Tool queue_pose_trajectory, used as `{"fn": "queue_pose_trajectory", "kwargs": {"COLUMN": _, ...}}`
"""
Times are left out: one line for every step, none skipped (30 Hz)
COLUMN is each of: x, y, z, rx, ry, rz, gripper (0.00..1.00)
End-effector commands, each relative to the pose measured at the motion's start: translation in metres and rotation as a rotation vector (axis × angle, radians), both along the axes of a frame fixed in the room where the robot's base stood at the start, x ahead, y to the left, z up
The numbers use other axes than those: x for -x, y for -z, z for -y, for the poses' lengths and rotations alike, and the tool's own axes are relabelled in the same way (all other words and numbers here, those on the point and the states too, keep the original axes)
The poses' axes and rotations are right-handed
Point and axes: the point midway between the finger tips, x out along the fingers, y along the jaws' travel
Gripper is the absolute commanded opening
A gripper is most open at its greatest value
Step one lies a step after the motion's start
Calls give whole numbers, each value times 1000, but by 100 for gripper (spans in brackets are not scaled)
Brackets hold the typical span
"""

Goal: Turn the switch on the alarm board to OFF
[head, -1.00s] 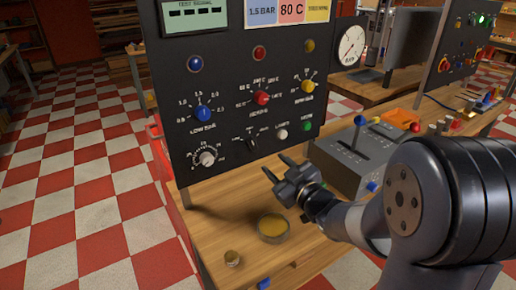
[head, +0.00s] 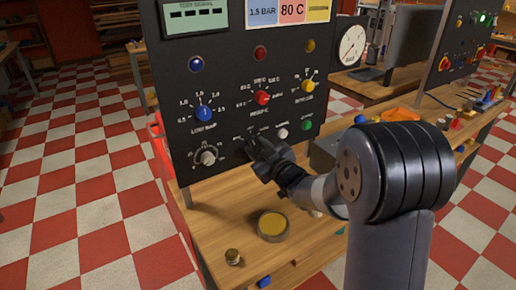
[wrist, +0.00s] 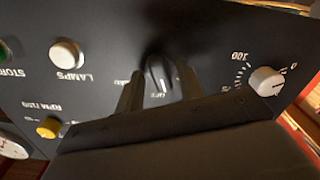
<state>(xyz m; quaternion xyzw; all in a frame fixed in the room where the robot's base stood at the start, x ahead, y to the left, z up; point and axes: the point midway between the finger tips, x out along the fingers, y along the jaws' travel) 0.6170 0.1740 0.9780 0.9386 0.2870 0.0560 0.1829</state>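The alarm board (head: 232,110) is a black upright panel with lamps and knobs. Its black rotary switch (wrist: 158,72) sits low on the panel, between a white lamps button and a white dial knob. My gripper (head: 258,148) is at the panel, in front of the switch and mostly hiding it in the head view. In the wrist view my gripper's fingers (wrist: 160,90) stand apart, one on each side of the switch, with gaps visible. Small lettering shows near the switch, partly hidden by the gripper. I cannot tell clearly which mark the switch points to.
Close by are a white dial knob (head: 208,158), a white button (head: 282,134) and a green button (head: 304,125). Blue (head: 204,113), red (head: 262,98) and yellow (head: 308,86) knobs sit above. A round tin (head: 273,226) and a small jar (head: 232,257) stand on the bench below.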

Motion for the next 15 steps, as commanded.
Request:
{"fn": "queue_pose_trajectory", "kwargs": {"x": 0, "y": 0, "z": 0, "rx": 0, "ry": 0, "rz": 0, "gripper": 32}}
{"fn": "queue_pose_trajectory", "kwargs": {"x": 0, "y": 0, "z": 0, "rx": 0, "ry": 0, "rz": 0, "gripper": 29}}
{"fn": "queue_pose_trajectory", "kwargs": {"x": 0, "y": 0, "z": 0, "rx": 0, "ry": 0, "rz": 0, "gripper": 26}}
{"fn": "queue_pose_trajectory", "kwargs": {"x": 0, "y": 0, "z": 0, "rx": 0, "ry": 0, "rz": 0, "gripper": 24}}
{"fn": "queue_pose_trajectory", "kwargs": {"x": 0, "y": 0, "z": 0, "rx": 0, "ry": 0, "rz": 0, "gripper": 21}}
{"fn": "queue_pose_trajectory", "kwargs": {"x": 0, "y": 0, "z": 0, "rx": 0, "ry": 0, "rz": 0, "gripper": 18}}
{"fn": "queue_pose_trajectory", "kwargs": {"x": 0, "y": 0, "z": 0, "rx": 0, "ry": 0, "rz": 0, "gripper": 15}}
{"fn": "queue_pose_trajectory", "kwargs": {"x": 0, "y": 0, "z": 0, "rx": 0, "ry": 0, "rz": 0, "gripper": 13}}
{"fn": "queue_pose_trajectory", "kwargs": {"x": 0, "y": 0, "z": 0, "rx": 0, "ry": 0, "rz": 0, "gripper": 10}}
{"fn": "queue_pose_trajectory", "kwargs": {"x": 0, "y": 0, "z": 0, "rx": 0, "ry": 0, "rz": 0, "gripper": 7}}
{"fn": "queue_pose_trajectory", "kwargs": {"x": 0, "y": 0, "z": 0, "rx": 0, "ry": 0, "rz": 0, "gripper": 5}}
{"fn": "queue_pose_trajectory", "kwargs": {"x": 0, "y": 0, "z": 0, "rx": 0, "ry": 0, "rz": 0, "gripper": 2}}
{"fn": "queue_pose_trajectory", "kwargs": {"x": 0, "y": 0, "z": 0, "rx": 0, "ry": 0, "rz": 0, "gripper": 0}}
{"fn": "queue_pose_trajectory", "kwargs": {"x": 0, "y": 0, "z": 0, "rx": 0, "ry": 0, "rz": 0, "gripper": 0}}
{"fn": "queue_pose_trajectory", "kwargs": {"x": 0, "y": 0, "z": 0, "rx": 0, "ry": 0, "rz": 0, "gripper": 0}}
